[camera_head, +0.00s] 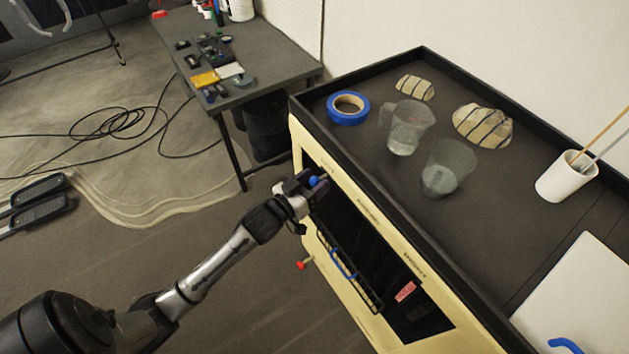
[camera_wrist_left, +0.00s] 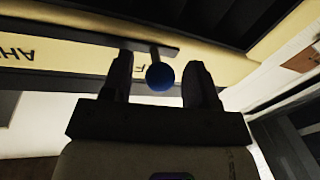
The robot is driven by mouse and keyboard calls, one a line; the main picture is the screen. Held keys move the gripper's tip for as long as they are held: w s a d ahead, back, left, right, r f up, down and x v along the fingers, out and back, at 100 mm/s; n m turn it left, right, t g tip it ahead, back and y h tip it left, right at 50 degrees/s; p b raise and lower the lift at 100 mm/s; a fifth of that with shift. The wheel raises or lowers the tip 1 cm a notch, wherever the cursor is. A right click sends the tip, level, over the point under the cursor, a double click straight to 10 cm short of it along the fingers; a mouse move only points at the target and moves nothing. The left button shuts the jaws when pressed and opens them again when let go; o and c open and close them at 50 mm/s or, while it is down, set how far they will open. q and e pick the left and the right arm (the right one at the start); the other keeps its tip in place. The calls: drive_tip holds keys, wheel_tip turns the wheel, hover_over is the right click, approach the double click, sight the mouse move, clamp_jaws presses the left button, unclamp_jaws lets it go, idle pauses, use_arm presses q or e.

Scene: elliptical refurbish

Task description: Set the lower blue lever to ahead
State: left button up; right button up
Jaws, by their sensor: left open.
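The blue lever shows as a round blue knob (camera_head: 314,181) at the upper left of the cream cabinet's front. In the left wrist view the knob (camera_wrist_left: 160,76) sits on a short stem at a dark slot, between the two fingers. My left gripper (camera_head: 308,184) is open, with a finger on each side of the knob; I cannot tell if either touches it. Upside-down lettering "AH" (camera_wrist_left: 15,52) shows left of the knob in the wrist view, and part of another label is hidden behind a finger. My right gripper is not in view.
The cabinet (camera_head: 440,311) has a dark opening with a wire rack and a red knob (camera_head: 300,265). On its black top are blue tape (camera_head: 348,108), clear jugs, striped lumps and a white cup (camera_head: 566,177). A cluttered table (camera_head: 270,68) stands behind; cables lie on the floor.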

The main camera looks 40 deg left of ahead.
use_arm(q)
drive_tip(key=shift+w, duration=0.2)
drive_tip(key=shift+c, duration=0.3)
clamp_jaws()
